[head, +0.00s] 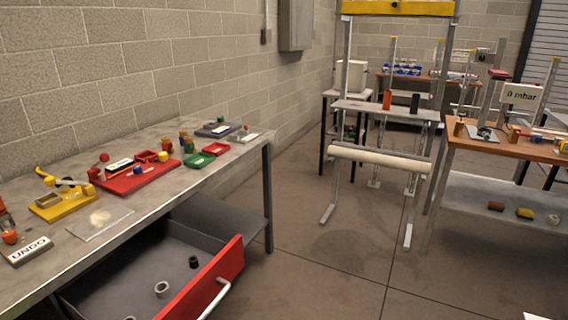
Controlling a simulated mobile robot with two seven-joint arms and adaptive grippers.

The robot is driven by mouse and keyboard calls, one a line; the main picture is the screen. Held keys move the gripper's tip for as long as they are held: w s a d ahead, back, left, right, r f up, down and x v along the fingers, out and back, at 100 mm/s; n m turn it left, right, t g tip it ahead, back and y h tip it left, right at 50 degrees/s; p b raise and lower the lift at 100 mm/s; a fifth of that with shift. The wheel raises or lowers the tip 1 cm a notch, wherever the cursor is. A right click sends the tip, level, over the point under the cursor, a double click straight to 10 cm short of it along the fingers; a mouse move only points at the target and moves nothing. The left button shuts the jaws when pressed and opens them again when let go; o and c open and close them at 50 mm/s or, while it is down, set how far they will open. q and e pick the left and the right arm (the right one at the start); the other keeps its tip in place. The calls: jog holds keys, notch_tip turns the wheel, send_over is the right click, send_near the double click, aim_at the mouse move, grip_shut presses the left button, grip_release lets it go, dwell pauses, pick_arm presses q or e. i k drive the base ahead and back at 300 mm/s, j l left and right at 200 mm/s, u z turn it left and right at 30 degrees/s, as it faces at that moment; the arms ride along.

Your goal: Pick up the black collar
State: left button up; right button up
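A small black collar (194,262) sits on the floor of the open drawer (125,272) under the left workbench. A larger grey collar (162,289) is in the same drawer, to its left and nearer. Another small grey piece at the drawer's lower edge is partly cut off by the frame. The drawer has a red front (226,275) with a light handle. Neither of my grippers is in view.
The left workbench (150,210) carries a red tray (138,178), a yellow fixture (62,203) and a clear plate (100,222). A metal frame (372,160) with a white roller stands ahead. A wooden-topped table (500,147) is at right. The floor between is clear.

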aim_at(193, 260)
jog(key=u, duration=1.05)
